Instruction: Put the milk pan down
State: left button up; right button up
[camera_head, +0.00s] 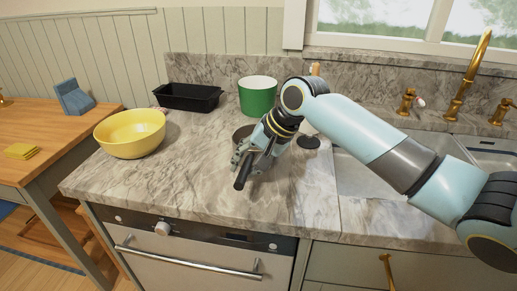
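The milk pan (240,133) is over the marble counter in the middle of the view, mostly hidden behind my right gripper. Its grey rim shows just above the gripper, and its dark handle (242,174) points toward the counter's front edge. My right gripper (252,158) comes in from the right, and its fingers are closed around the handle. I cannot tell whether the pan's base touches the counter. My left gripper is not in view.
A green pot (258,98) and a black rectangular tray (188,97) stand behind. A yellow bowl (131,135) is at the left. A small black round item (309,142) lies right of the gripper, near the sink (365,178). The counter front is clear.

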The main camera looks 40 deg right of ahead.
jog(key=v, duration=1)
jog(key=shift+s+a+f, duration=0.1)
jog(key=s+a+f+n+g+h, duration=0.1)
jog(key=s+a+f+n+h, duration=0.15)
jog(key=s+n, duration=0.55)
jog(key=s+a+f+n+g+h, duration=0.1)
jog(key=s+a+f+n, duration=0.25)
jog(key=s, duration=0.85)
notch_tip(320, 180, down, 35)
jog(key=s+d+g+b, duration=0.1)
jog(key=s+d+b, duration=0.15)
jog(key=b, duration=0.55)
jog(key=s+f+g+b, duration=0.1)
jog(key=s+f+b, duration=0.2)
jog(key=s+f, duration=0.6)
jog(key=s+f+b, duration=0.4)
jog(key=s+f, duration=0.5)
jog(key=f, duration=0.4)
jog(key=shift+s+d+f+m+g, duration=0.2)
jog(key=shift+d+f+m+g, duration=0.15)
jog(key=shift+d+g, duration=0.05)
